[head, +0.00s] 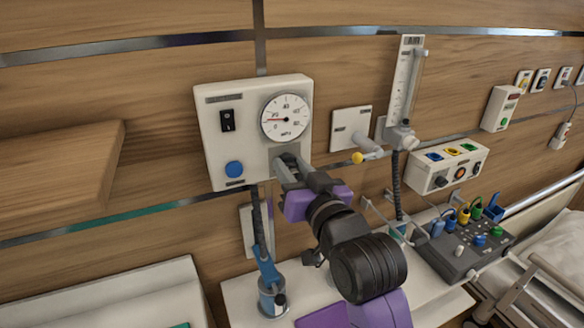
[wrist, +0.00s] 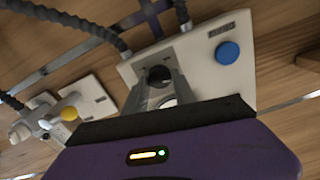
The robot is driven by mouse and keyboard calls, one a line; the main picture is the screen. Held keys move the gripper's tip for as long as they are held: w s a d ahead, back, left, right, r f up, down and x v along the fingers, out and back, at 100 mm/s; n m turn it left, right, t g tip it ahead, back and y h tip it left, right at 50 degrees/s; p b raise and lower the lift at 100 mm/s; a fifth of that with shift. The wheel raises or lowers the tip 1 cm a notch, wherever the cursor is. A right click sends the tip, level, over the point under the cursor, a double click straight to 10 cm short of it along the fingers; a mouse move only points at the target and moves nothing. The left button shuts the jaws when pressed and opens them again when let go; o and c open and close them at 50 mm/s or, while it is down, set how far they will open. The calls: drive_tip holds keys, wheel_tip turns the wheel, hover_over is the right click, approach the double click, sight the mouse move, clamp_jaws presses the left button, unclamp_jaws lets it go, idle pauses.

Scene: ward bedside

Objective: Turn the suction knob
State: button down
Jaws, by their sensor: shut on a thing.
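The suction unit (head: 240,145) is a white box on the wooden wall, with a round gauge (head: 286,119), a black rocker switch and a blue button (head: 234,169). Its needle points left, near the low end of the scale. My gripper (head: 288,163) is at the lower right of the box, below the gauge. In the wrist view my gripper (wrist: 160,82) has its two grey fingers shut on the dark suction knob (wrist: 159,74). The unit (wrist: 190,66) and blue button (wrist: 228,52) also show there. In the head view my fingers hide the knob.
A wall outlet with a yellow-tipped fitting (head: 358,158) and a flowmeter (head: 404,85) stand close to the right of my gripper. A dark hose and blue-topped jar (head: 271,297) hang below the unit. A grey box with coloured plugs (head: 462,248) sits at right. A wooden shelf (head: 70,170) juts out at left.

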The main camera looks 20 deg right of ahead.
drive_tip(key=shift+m, duration=0.8)
drive_tip(key=c, duration=1)
unclamp_jaws()
drive_tip(key=shift+c, duration=0.2)
drive_tip(key=s+b, duration=0.2)
drive_tip(key=s, duration=0.6)
drive_tip(key=shift+w, duration=0.1)
